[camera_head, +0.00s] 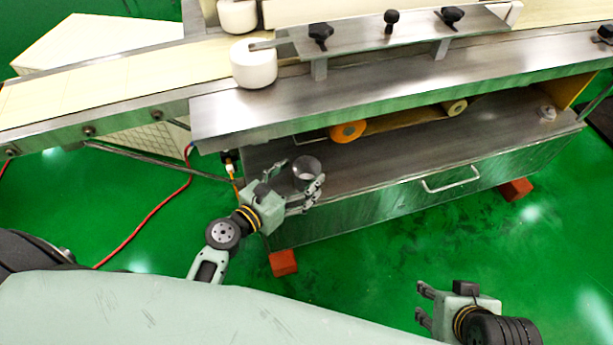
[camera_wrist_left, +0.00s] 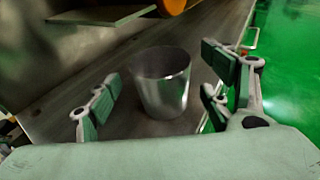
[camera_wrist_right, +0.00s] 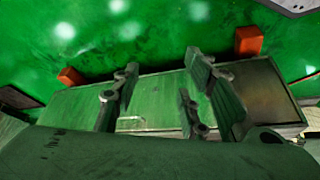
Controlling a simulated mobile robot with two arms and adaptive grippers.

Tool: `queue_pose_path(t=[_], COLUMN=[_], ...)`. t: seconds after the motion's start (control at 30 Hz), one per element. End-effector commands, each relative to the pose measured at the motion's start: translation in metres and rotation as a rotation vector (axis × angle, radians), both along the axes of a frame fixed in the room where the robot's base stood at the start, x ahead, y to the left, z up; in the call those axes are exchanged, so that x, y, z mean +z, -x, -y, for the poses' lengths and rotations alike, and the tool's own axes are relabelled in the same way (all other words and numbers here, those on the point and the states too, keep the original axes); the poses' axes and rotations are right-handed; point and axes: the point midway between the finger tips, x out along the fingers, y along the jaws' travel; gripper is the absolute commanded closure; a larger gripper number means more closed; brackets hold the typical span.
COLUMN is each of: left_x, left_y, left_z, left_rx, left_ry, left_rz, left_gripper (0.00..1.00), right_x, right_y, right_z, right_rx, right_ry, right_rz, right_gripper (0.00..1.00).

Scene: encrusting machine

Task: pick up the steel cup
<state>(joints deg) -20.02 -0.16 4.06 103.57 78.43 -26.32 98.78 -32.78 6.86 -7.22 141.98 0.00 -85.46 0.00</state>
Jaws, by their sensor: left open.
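The steel cup (camera_head: 306,170) stands upright on the machine's lower metal shelf (camera_head: 385,165), near its left end. My left gripper (camera_head: 299,180) is open, with its fingers at either side of the cup. In the left wrist view the cup (camera_wrist_left: 163,85) sits between and just beyond the open fingers (camera_wrist_left: 165,95), with a gap to each side visible. The cup looks empty, though its bottom is dark. My right gripper (camera_head: 420,304) is open and empty above the green floor, away from the machine. Its spread fingers also show in the right wrist view (camera_wrist_right: 155,90).
A conveyor belt (camera_head: 120,72) and a steel ledge (camera_head: 400,98) run above and behind the shelf. An orange roller (camera_head: 347,131) lies under the ledge. A drawer handle (camera_head: 450,181) juts from the front. A red cable (camera_head: 150,215) lies on the left floor. The right shelf is largely clear.

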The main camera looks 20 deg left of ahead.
Motion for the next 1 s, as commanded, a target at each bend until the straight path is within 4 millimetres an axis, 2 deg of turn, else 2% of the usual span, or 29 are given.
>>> queue_pose_path(t=[0.1,0.2,0.47,1.0], left_x=[-0.004,-0.006,-0.007,-0.007], left_y=[-0.017,-0.025,-0.027,-0.027], left_z=[0.008,0.011,0.012,0.012], left_rx=[0.001,0.000,0.000,0.000], left_ry=[0.001,0.000,-0.001,-0.003], left_rz=[0.002,0.001,-0.001,-0.001], left_gripper=[0.26,0.26,0.26,0.74], right_x=[0.002,0.005,0.006,0.006], right_y=[-0.014,-0.021,-0.023,-0.023], right_z=[-0.004,-0.006,-0.007,-0.006], right_rx=[0.005,0.008,0.008,0.007], right_ry=[-0.012,-0.019,-0.020,-0.019], right_rz=[0.060,0.088,0.098,0.098], right_gripper=[0.60,0.60,0.60,0.60])
